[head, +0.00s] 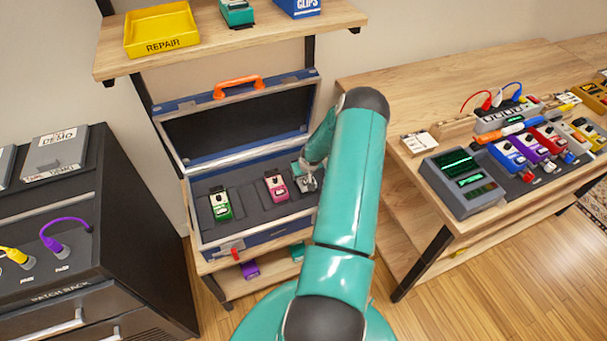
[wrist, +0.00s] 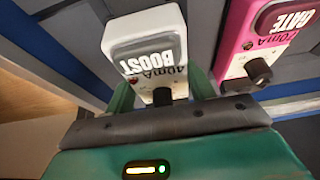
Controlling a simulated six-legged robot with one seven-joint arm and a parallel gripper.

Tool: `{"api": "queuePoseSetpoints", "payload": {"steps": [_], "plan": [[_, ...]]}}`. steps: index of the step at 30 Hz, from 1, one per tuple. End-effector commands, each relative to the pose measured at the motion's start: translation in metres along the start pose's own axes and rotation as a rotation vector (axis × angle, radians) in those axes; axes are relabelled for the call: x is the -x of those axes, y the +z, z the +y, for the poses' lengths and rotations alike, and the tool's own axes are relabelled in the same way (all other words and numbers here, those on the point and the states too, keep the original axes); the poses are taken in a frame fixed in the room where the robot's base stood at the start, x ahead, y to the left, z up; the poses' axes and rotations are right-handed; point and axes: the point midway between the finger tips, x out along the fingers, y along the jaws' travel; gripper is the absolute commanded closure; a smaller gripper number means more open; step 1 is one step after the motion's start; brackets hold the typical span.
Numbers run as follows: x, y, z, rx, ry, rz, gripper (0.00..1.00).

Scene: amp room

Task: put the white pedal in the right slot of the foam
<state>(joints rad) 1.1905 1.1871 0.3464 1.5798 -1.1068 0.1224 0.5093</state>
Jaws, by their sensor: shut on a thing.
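The white pedal (wrist: 146,28), labelled BOOST, is between the fingers of my gripper (wrist: 162,90) in the wrist view. My gripper is shut on it. In the head view my gripper (head: 309,176) is over the right part of the grey foam (head: 246,204) in the open blue case. My arm hides part of this area. The pedal is at the right slot; I cannot tell whether it is fully seated or slightly above the foam.
The case lid (head: 236,122) stands open behind the foam. A shelf with a yellow REPAIR bin (head: 161,30) is above. A black patch rack (head: 75,230) stands left. A workbench (head: 440,90) with a meter (head: 462,184) and several pedals is right.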

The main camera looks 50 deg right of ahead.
Motion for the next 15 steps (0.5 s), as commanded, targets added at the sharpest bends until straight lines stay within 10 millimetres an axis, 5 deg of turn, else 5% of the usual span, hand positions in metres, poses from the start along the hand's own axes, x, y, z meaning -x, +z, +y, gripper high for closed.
{"api": "queuePoseSetpoints", "payload": {"steps": [15], "plan": [[-0.005,0.0019,0.0001,0.0,0.0,0.0,0.82]]}}
